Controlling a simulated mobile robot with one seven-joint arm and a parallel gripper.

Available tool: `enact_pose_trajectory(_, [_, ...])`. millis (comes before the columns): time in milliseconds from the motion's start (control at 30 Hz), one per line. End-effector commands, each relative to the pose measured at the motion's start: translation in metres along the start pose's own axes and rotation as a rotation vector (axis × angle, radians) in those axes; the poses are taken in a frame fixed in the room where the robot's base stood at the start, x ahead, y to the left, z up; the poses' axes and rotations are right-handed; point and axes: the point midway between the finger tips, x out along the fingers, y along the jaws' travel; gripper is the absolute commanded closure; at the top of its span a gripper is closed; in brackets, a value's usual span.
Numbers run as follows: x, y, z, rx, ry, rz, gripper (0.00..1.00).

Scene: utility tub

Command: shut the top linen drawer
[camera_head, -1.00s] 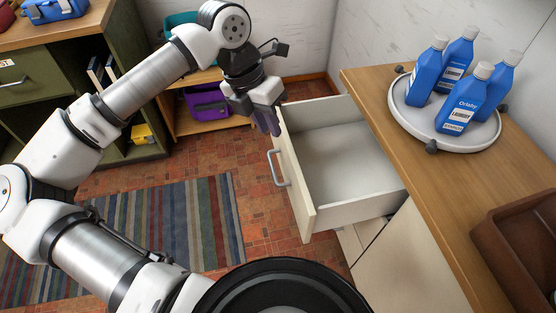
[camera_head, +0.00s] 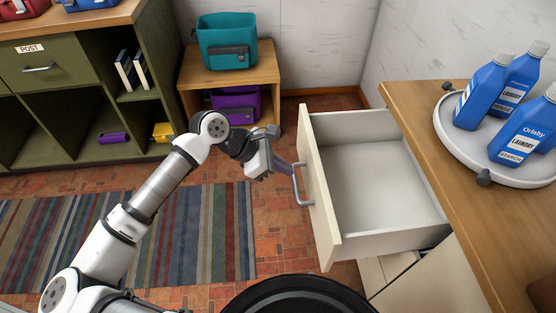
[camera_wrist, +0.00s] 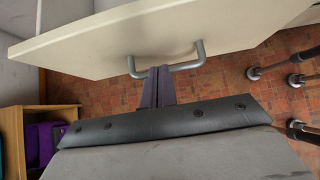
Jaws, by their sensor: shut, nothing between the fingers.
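The top linen drawer (camera_head: 375,180) stands pulled out from the wooden-topped cabinet, and its inside looks empty. Its cream front carries a grey bar handle (camera_head: 302,187), which also shows in the wrist view (camera_wrist: 166,64). My gripper (camera_head: 291,169) is shut and empty, with its fingertips at the outer side of the drawer front, by the handle. In the wrist view my fingers (camera_wrist: 158,75) reach up to the handle bar near its middle. I cannot tell whether they touch it.
Blue bottles (camera_head: 485,95) stand on a round white tray (camera_head: 450,130) on the wooden counter (camera_head: 410,95). A low wooden shelf (camera_head: 255,72) with a teal bin (camera_head: 227,45) and a purple bin (camera_head: 237,103) stands behind. A striped rug (camera_head: 200,240) lies left on the brick floor.

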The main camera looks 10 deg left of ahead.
Motion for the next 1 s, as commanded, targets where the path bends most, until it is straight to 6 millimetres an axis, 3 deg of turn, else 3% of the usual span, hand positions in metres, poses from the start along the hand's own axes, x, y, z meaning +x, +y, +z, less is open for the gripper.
enact_pose_trajectory(200, [0.037, -0.001, 0.002, -0.001, -0.002, -0.003, 1.0])
enact_pose_trajectory(333, [0.05, 0.0, 0.002, -0.001, -0.001, -0.002, 1.0])
enact_pose_trajectory(1000, [0.06, 0.005, 0.002, 0.001, 0.002, -0.002, 1.0])
